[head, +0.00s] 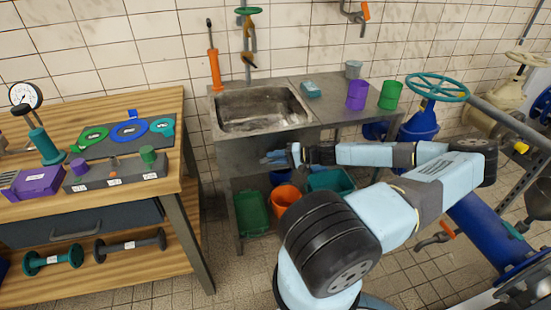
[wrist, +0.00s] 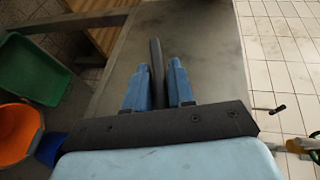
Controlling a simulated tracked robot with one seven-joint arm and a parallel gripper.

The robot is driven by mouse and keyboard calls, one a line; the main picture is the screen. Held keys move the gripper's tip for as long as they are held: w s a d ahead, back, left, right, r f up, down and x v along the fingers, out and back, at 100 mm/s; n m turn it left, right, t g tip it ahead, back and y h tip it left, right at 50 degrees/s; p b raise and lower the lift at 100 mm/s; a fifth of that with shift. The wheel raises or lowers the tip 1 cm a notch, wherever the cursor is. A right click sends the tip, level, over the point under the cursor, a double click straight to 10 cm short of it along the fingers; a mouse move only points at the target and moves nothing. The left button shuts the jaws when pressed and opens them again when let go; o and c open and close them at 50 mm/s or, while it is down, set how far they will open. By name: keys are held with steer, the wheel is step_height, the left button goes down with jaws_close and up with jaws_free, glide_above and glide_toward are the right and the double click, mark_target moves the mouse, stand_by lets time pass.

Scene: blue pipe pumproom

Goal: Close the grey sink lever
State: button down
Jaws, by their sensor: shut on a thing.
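The grey sink lever (wrist: 156,58) shows in the wrist view as a dark bar between the two blue fingers of my gripper (wrist: 158,80). It extends a little past the fingertips, with the grey panel of the sink unit behind it. My gripper is shut on the lever. In the head view my gripper (head: 271,158) is at the front of the sink unit, just below the sink basin (head: 262,127). There the lever is too small and too hidden by the fingers to make out.
A green bin (head: 252,214), an orange bucket (head: 287,196) and a teal crate (head: 331,180) are under the sink. A wooden workbench (head: 172,108) stands to the left. A blue valve with a teal handwheel (head: 437,86) stands to the right, near my arm.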

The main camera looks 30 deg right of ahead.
steer(key=shift+d+f+m+t+y, duration=0.15)
steer(key=shift+f+m+t+y, duration=0.2)
steer(key=shift+t+y, duration=0.3)
stand_by(0.4)
steer(key=c, duration=1.2)
jaws_free()
steer(key=shift+o, duration=0.2)
steer(key=shift+r, duration=0.1)
steer(key=f+v, duration=0.1)
steer(key=v, duration=1.2)
steer(key=shift+s+d+r, duration=0.25)
steer(key=shift+d, duration=0.15)
